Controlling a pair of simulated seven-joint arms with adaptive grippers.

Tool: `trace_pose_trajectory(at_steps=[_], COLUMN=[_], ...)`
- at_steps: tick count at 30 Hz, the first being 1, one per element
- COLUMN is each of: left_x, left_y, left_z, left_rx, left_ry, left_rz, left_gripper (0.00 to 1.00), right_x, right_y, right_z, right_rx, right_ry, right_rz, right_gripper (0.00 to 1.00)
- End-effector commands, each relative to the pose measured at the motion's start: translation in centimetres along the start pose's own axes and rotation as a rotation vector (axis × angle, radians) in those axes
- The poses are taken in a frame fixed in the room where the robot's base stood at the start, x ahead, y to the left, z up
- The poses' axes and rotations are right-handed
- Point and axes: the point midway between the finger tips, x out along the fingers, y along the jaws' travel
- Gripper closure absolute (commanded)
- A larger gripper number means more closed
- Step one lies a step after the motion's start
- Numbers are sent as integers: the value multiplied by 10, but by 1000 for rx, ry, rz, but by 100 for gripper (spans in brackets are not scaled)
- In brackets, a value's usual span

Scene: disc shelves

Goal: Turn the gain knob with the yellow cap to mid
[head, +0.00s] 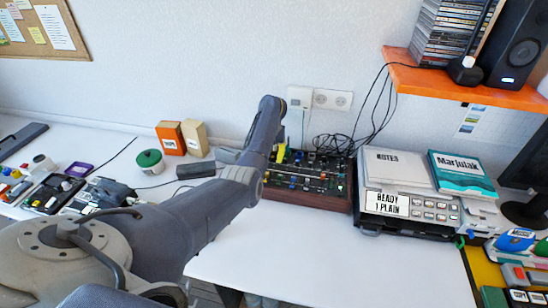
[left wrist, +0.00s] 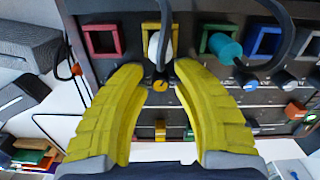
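The knob with the yellow cap (left wrist: 160,86) shows small on the dark panel in the left wrist view, just below a white round plug (left wrist: 159,47) in a yellow-framed socket. My left gripper (left wrist: 160,72) is open. Its two yellow fingers stand on either side of the knob, with gaps visible on both sides. I cannot tell the knob's setting. In the head view the dark panel (head: 308,184) stands on the table, and my left gripper (head: 281,153) is over its left part, mostly hidden by my arm. My right gripper is not in view.
Red (left wrist: 101,41), green and blue framed sockets line the panel, with a teal plug (left wrist: 226,47) and dark cables near the fingers. A labelled device (head: 408,205) stands right of the panel. Orange and tan boxes (head: 194,136) stand to its left. The front table is clear.

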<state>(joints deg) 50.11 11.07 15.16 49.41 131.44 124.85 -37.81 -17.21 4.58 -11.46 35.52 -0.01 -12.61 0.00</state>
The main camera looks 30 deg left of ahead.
Motion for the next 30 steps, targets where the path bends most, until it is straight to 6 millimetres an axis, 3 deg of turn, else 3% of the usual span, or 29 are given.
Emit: trace_pose_trajectory(at_steps=[4, 12, 30], left_x=[0, 0, -3], left_y=[0, 0, -2], left_z=[0, 0, 2], left_rx=[0, 1, -72], left_ry=[0, 0, -6], left_rz=[0, 0, -3], left_gripper=[71, 100, 100], right_x=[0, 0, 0], right_y=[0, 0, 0], right_z=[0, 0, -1], right_rx=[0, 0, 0], right_ry=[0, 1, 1], right_rz=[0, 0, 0], right_gripper=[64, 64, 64])
